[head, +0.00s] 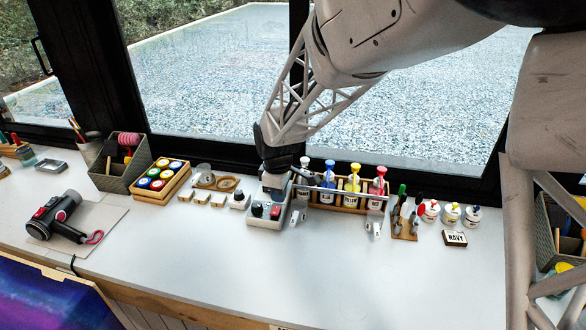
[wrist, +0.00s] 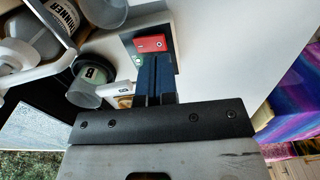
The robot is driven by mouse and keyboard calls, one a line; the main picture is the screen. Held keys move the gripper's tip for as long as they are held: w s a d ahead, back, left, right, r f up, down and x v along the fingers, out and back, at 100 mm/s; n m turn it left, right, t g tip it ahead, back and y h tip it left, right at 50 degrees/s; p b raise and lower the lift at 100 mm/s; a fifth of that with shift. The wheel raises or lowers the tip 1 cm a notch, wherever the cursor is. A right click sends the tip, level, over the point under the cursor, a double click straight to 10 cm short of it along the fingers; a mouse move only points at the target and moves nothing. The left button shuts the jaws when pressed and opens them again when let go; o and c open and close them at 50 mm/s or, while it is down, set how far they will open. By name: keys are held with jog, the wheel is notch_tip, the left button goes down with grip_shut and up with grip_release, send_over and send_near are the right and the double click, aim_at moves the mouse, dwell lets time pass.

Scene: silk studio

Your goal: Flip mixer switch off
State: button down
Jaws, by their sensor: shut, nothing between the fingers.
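In the wrist view the red switch (wrist: 150,43) shows a small white mark and sits on a dark panel just beyond my fingertips. My gripper (head: 273,192) is over the mixer, pointing down. In the wrist view its blue fingers (wrist: 156,72) are together with nothing between them. I cannot tell whether the fingertips touch the switch panel, or which way the switch is tilted.
A rack of dye bottles (head: 349,199) stands close to the right. Small blocks (head: 202,197) and a white-based knob (head: 239,200) are to the left, then a crate of paint jars (head: 160,193). A hair-dryer-like tool (head: 56,220) lies far left. The bench front (head: 300,275) is clear.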

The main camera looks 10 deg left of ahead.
aim_at(274, 213)
jog(key=shift+w+a+f+n, duration=0.15)
jog(key=shift+a+f, duration=0.15)
jog(key=shift+a, duration=0.15)
jog(key=shift+s+a+f+n, duration=0.15)
jog(key=shift+a+f, duration=0.1)
jog(key=shift+a, duration=0.15)
jog(key=shift+w, duration=0.1)
jog(key=shift+f, duration=2.4)
jog(key=shift+r, duration=2.25)
